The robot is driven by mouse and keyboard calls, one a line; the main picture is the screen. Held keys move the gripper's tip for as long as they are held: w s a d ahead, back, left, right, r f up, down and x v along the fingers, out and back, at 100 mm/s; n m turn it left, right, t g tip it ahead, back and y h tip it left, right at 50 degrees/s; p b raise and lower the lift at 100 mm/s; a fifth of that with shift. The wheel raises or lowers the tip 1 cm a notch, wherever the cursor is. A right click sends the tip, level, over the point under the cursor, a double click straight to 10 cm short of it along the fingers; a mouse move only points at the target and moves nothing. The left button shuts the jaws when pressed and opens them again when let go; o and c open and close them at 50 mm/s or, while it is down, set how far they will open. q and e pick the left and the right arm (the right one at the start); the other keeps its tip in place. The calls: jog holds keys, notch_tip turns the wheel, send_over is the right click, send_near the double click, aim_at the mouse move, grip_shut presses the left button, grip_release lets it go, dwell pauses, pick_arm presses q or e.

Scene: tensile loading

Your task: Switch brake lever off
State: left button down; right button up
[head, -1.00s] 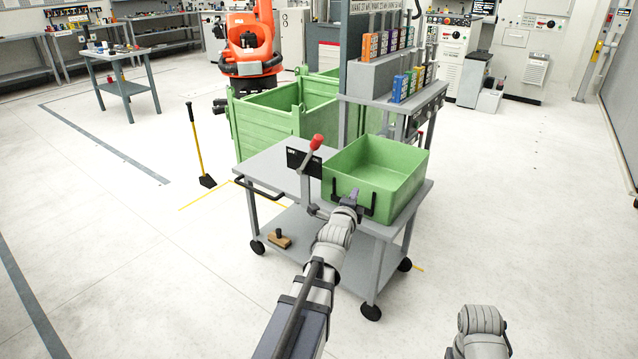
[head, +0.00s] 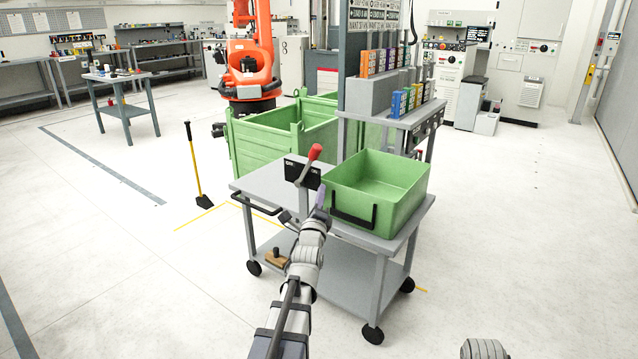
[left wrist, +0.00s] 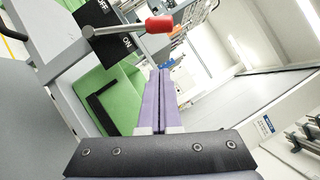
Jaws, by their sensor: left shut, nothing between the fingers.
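In the left wrist view the red grip (left wrist: 160,24) and the plate (left wrist: 108,30) show close up, with OFF and ON lettering. The rod crosses the plate near ON. My left gripper (head: 321,193), with purple fingers, is shut and empty, just below the red grip. In the left wrist view its fingertips (left wrist: 160,74) are apart from the grip. My right gripper is not visible.
The green bin (head: 400,195) with a black handle (head: 352,214) sits on the cart close right of my left gripper. A rack (head: 385,108) with coloured blocks is behind it. Larger green crates (head: 262,150) stand behind the cart.

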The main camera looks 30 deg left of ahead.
aim_at(307, 165)
pick_arm(q)
jog(key=s+a+r+p+x, duration=0.1)
jog(key=a+p+x, duration=0.1)
jog(key=x, duration=0.9)
jog(key=shift+a+p, duration=0.15)
jog(key=shift+p, duration=0.65)
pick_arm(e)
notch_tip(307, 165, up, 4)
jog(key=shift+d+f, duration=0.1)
pick_arm(q)
jog(key=shift+w+r, duration=0.1)
